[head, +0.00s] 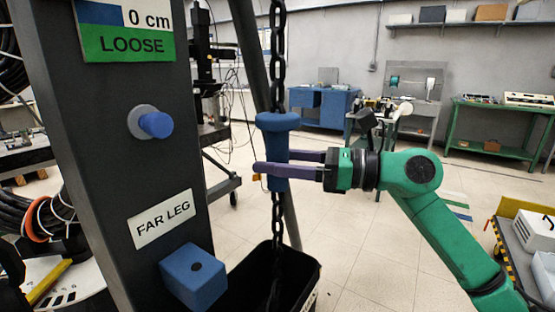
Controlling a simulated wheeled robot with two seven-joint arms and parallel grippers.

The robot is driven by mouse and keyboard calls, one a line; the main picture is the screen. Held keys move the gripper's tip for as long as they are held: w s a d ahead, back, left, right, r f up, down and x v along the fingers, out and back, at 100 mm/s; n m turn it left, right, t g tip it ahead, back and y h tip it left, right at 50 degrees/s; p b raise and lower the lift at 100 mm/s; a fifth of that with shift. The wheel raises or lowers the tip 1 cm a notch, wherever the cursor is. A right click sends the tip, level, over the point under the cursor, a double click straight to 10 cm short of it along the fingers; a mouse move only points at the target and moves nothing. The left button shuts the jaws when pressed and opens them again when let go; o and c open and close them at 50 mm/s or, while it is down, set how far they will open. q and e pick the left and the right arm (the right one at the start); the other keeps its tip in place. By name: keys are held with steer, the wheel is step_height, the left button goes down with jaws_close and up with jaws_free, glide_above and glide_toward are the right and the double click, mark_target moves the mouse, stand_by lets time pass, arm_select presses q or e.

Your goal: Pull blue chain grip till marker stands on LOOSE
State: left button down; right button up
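The blue chain grip (277,135) hangs on a dark chain (278,60), upright, with a wide top and narrower body. My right gripper (275,164) comes in from the right at the grip's body. One purple finger crosses in front of the grip and the other goes behind it; it looks shut on the grip, though the far contact is hidden. A green LOOSE label (134,44) sits under a "0 cm" plate (150,14) high on the dark post. I cannot make out a marker at the label; the scale above is cut off by the frame. My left gripper is not in view.
The dark post (110,165) carries a blue knob (155,124), a FAR LEG label (161,218) and a blue block (194,277). The chain runs down into a black bin (298,275). A yellow-edged cart (520,235) stands at the right. Floor behind is open.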

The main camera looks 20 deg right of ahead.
stand_by(0.4)
arm_select(q)
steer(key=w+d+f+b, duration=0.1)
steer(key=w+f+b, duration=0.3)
steer(key=b, duration=0.3)
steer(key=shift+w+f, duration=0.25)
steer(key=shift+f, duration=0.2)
arm_select(e)
steer(key=v, duration=1.4)
steer(key=shift+s+d, duration=0.15)
steer(key=shift+d, duration=0.15)
